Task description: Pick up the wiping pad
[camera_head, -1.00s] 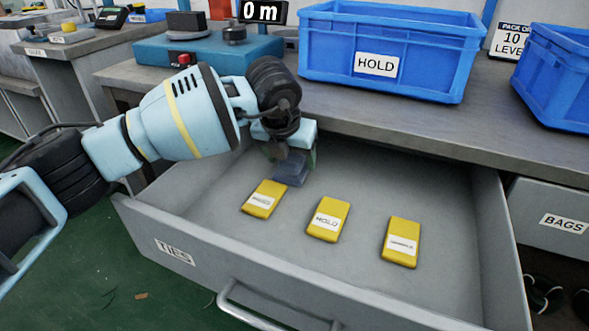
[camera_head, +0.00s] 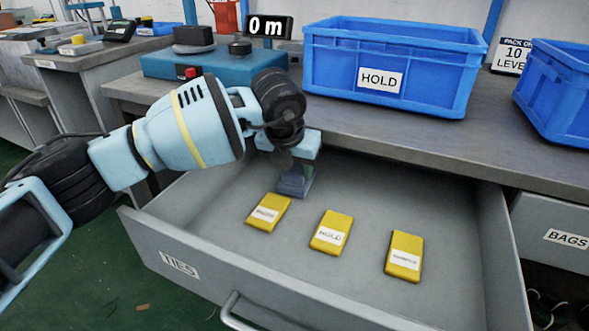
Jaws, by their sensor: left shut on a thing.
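My left gripper (camera_head: 295,172) reaches down into the open drawer (camera_head: 395,172), near its back left. It is shut on a dark blue-grey block, which I take to be the wiping pad (camera_head: 293,187). The pad shows below the fingers, just behind the leftmost yellow packet. The gripper hides its upper part, and I cannot tell whether it still touches the drawer floor. My right gripper is not in view.
Three yellow labelled packets lie in the drawer: left (camera_head: 268,212), middle (camera_head: 331,232) and right (camera_head: 404,256). The worktop edge overhangs the drawer's back. Blue bins, one marked HOLD (camera_head: 395,65), and a teal device (camera_head: 215,62) stand on the worktop.

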